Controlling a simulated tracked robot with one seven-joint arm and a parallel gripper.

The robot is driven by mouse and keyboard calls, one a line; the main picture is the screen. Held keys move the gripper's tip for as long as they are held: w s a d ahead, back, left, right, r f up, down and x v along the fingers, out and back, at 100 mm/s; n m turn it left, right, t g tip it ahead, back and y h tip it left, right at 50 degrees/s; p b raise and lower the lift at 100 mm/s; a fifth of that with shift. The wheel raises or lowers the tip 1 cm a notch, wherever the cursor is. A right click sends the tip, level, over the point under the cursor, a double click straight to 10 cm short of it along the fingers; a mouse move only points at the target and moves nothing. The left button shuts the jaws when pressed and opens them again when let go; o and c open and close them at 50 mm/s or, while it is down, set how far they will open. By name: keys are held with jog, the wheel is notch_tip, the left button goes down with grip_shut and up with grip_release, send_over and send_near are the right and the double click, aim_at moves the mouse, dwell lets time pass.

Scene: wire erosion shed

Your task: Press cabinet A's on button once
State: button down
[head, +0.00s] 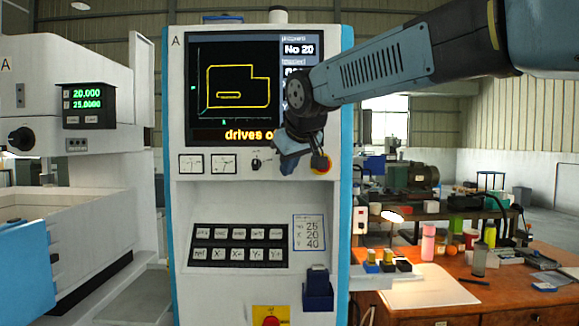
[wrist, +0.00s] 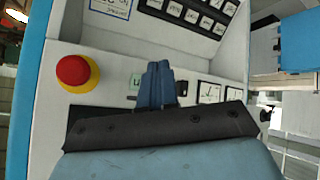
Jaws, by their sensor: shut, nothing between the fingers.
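Cabinet A (head: 185,215) is a white cabinet with blue side edges and a letter A at its top left. Its screen (head: 237,90) shows a yellow outline and the words "drives o", the rest hidden by my arm. My gripper (head: 287,168) is shut and empty in front of the control row, between a dark rotary switch (head: 256,162) and the red emergency stop (head: 320,162). In the wrist view, my fingertips (wrist: 158,70) are beside a small green-marked part (wrist: 136,80), largely covered by the fingers. I cannot tell whether they touch the panel.
The emergency stop (wrist: 76,72) is close beside my fingers. Two gauges (head: 207,164) sit left of the switch. Below are a black keypad (head: 240,246) and a yellow-backed red knob (head: 270,318). A cluttered bench (head: 450,265) stands right; another machine (head: 75,160) stands left.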

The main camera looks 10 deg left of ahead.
jog(key=shift+w+a, duration=0.2)
jog(key=shift+w, duration=0.7)
jog(key=shift+w+a, duration=0.25)
jog(key=shift+w, duration=0.7)
jog(key=shift+w+a, duration=0.2)
jog(key=shift+w, duration=0.7)
jog(key=shift+w+a, duration=0.2)
jog(key=shift+w, duration=0.45)
dwell(0.8)
jog(key=shift+s, duration=0.1)
jog(key=shift+s+d, duration=0.2)
jog(key=shift+s, duration=0.5)
jog(key=shift+s, duration=0.1)
jog(key=s, duration=0.2)
jog(key=s+d, duration=0.1)
jog(key=s, duration=0.1)
jog(key=shift+s+d, duration=0.1)
jog(key=shift+s, duration=0.2)
dwell(0.6)
